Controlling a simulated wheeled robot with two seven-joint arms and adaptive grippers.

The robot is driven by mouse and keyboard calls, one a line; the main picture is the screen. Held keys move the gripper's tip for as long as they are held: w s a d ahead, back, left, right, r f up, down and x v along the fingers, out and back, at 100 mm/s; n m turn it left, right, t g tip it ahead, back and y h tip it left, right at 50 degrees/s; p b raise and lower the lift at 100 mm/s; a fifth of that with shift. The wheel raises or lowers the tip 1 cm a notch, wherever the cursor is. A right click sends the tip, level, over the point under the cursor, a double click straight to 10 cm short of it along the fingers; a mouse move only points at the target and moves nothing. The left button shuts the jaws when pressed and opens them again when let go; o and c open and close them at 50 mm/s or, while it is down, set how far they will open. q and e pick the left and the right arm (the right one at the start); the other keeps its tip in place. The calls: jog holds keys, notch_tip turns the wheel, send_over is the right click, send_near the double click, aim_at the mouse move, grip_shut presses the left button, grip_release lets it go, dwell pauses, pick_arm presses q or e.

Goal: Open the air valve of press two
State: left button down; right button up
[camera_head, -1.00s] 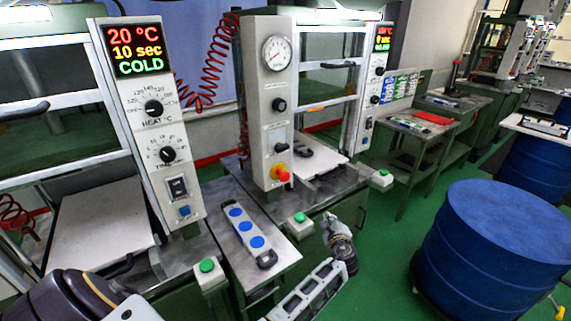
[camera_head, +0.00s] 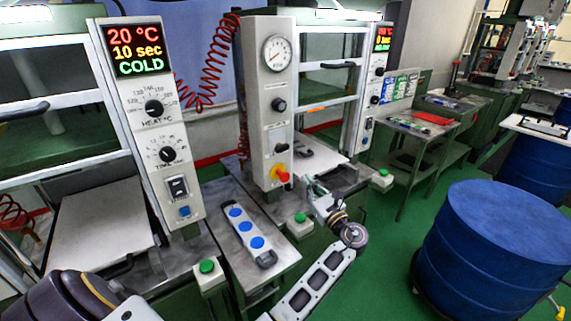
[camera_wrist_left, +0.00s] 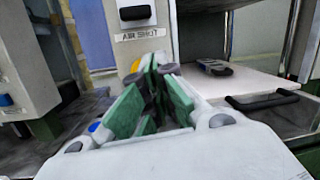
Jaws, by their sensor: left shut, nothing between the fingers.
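The press with the gauge (camera_head: 277,53) has a tall grey control panel (camera_head: 265,120). It carries a dark upper knob (camera_head: 279,104), a dark lower knob (camera_head: 281,148) and a red-and-yellow knob (camera_head: 282,176). I cannot tell for sure which is the air valve. In the left wrist view a label starting "AIR" (camera_wrist_left: 140,34) sits below a dark knob (camera_wrist_left: 138,13), above a partly hidden yellow part (camera_wrist_left: 135,65). My left gripper (camera_head: 312,184) is shut and empty, just right of the red-and-yellow knob and apart from it. Its green-padded fingers (camera_wrist_left: 155,75) show close up. My right gripper is not in view.
A front table holds a mould with blue discs (camera_head: 246,229). Green push buttons (camera_head: 301,217) stand on boxes along the front edge. A press (camera_head: 160,120) showing "COLD" stands at left. A blue drum (camera_head: 490,250) stands at right on open green floor.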

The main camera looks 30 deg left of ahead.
aim_at(281, 147)
pick_arm(q)
jog(key=shift+s+a+r+m+g+y, duration=0.25)
jog(key=shift+s+r+g+y, duration=0.1)
jog(key=shift+s+r+g, duration=0.15)
jog(key=shift+s+a+r+m+g+y, duration=0.15)
jog(key=shift+s+r+m+g+y, duration=0.2)
jog(key=shift+s, duration=0.25)
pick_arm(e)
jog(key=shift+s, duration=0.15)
pick_arm(q)
jog(key=shift+a, duration=0.1)
jog(key=shift+t, duration=0.25)
jog(key=shift+p+x, duration=0.35)
jog(key=shift+x, duration=4.6)
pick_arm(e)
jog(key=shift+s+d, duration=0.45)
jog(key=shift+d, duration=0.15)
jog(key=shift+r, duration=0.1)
